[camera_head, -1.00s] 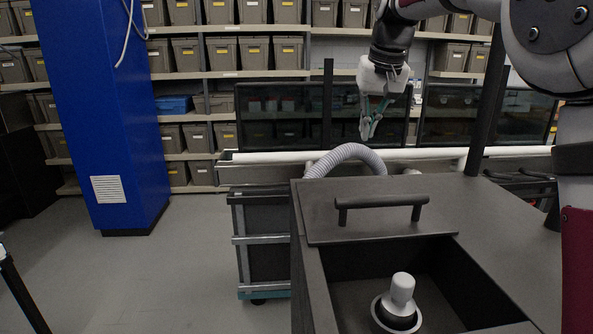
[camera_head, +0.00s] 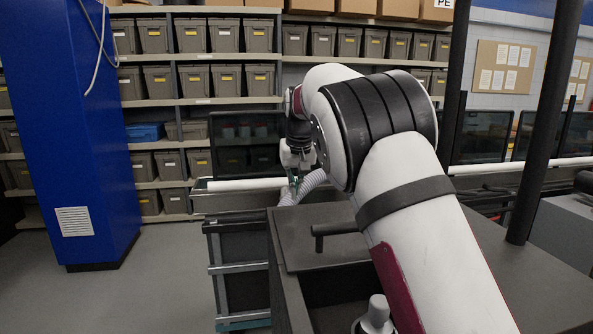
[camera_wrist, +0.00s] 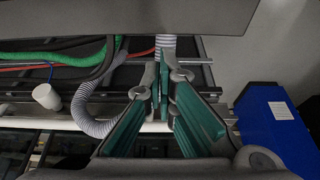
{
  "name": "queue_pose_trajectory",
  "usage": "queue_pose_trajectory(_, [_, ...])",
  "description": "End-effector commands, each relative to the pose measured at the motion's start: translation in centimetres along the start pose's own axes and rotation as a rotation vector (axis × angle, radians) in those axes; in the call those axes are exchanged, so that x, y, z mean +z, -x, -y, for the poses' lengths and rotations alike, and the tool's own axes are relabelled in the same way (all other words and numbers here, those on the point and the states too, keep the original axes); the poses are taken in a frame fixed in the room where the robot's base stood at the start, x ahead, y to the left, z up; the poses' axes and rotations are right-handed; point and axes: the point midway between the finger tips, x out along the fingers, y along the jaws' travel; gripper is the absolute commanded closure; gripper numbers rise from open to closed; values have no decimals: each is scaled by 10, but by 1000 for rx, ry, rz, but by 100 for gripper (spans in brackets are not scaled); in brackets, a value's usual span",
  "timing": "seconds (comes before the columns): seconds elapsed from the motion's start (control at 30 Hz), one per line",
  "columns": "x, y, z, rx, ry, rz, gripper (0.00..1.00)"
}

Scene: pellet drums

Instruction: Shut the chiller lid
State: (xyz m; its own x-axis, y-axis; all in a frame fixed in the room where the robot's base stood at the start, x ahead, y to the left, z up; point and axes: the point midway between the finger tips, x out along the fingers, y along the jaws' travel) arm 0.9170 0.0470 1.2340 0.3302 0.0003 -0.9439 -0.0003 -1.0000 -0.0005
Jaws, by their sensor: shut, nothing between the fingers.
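The chiller lid (camera_head: 300,254) is a flat dark panel with a black bar handle (camera_head: 335,230). It lies back on the chiller top, leaving the front opening (camera_head: 335,290) uncovered. A silver-capped cylinder (camera_head: 377,311) stands inside, partly hidden by my arm. My arm also covers the handle's right part. My gripper (camera_head: 292,184) is beyond the lid's far edge, beside the grey hose, apart from the handle. In the wrist view my gripper (camera_wrist: 163,92) shows its green fingers with tips together and empty. A plain grey panel there may be part of the chiller; I cannot tell.
A grey corrugated hose (camera_head: 308,183) runs behind the chiller. A dark wheeled cart (camera_head: 240,270) stands to its left, and a blue cabinet (camera_head: 70,130) farther left. A black post (camera_head: 545,130) rises at right. Shelves of bins line the back. Floor at left is clear.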

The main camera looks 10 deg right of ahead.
Motion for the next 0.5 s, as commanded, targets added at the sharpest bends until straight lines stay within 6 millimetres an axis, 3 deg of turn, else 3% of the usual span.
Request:
queue_pose_trajectory(0.03, [2, -9, 0, 2, 0, 3, 100])
queue_pose_trajectory(0.3, [34, 6, 1, -3, 1, 8, 100])
queue_pose_trajectory(0.5, [41, 7, 1, -2, 1, 6, 100])
